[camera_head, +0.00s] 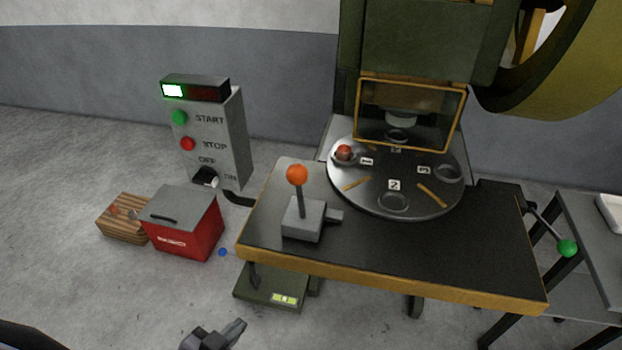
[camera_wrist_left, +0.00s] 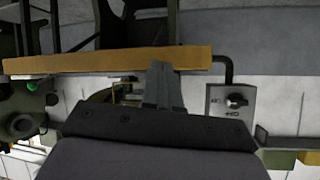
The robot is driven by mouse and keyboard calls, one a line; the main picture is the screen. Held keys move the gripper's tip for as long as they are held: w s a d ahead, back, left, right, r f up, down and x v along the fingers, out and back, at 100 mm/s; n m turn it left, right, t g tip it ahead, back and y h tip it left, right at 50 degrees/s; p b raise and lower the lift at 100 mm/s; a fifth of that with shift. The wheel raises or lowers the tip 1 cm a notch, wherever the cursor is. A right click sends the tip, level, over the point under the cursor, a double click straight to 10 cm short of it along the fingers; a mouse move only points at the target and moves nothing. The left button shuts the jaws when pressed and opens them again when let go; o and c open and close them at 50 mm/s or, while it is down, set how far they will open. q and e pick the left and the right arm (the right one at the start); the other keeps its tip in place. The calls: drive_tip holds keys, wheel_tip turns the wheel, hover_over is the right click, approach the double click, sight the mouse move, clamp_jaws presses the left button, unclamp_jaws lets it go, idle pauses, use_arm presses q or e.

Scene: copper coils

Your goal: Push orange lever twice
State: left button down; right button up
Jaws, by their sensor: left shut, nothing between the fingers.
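The orange lever (camera_head: 297,175) stands roughly upright on a grey block (camera_head: 303,220) at the left part of the black table, with a round orange knob on top. My left gripper (camera_head: 238,326) is at the bottom of the head view, below and to the left of the lever and in front of the table's edge. It is shut and empty, and apart from the lever. In the left wrist view its closed fingers (camera_wrist_left: 162,72) point at the table's yellow edge (camera_wrist_left: 110,61). The lever cannot be made out there. My right gripper is not in view.
The black table (camera_head: 450,245) has a yellow rim and a round numbered turntable (camera_head: 350,195) holding a reddish ball (camera_head: 344,152). A control box (camera_head: 228,150), a red toolbox (camera_head: 190,235) and a wooden box (camera_head: 122,222) stand left. A green-knobbed lever (camera_head: 567,248) sticks out right.

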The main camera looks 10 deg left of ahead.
use_arm(q)
drive_tip(key=w+d+r+m+h+b, duration=0.1)
drive_tip(key=w+r+m+h, duration=0.2)
drive_tip(key=m, duration=0.8)
drive_tip(key=w+d+r+m+t+h+b, duration=0.1)
drive_tip(key=w+d+r+m+h, duration=0.1)
drive_tip(key=r+m+h, duration=0.3)
drive_tip(key=w+d+r+m+h+b, duration=0.1)
drive_tip(key=w+r+m+h, duration=0.3)
drive_tip(key=m, duration=1.3)
wheel_tip(320, 180, up, 4)
drive_tip(key=shift+w+d+r+t+h+b, duration=0.25)
drive_tip(key=shift+d+t+h+b, duration=0.2)
drive_tip(key=shift+d, duration=0.3)
drive_tip(key=w+r, duration=0.1)
drive_tip(key=w, duration=0.7)
drive_tip(key=shift+w+d+r, duration=0.15)
drive_tip(key=shift+w+r, duration=0.15)
drive_tip(key=shift+w, duration=0.05)
drive_tip(key=shift+w, duration=0.1)
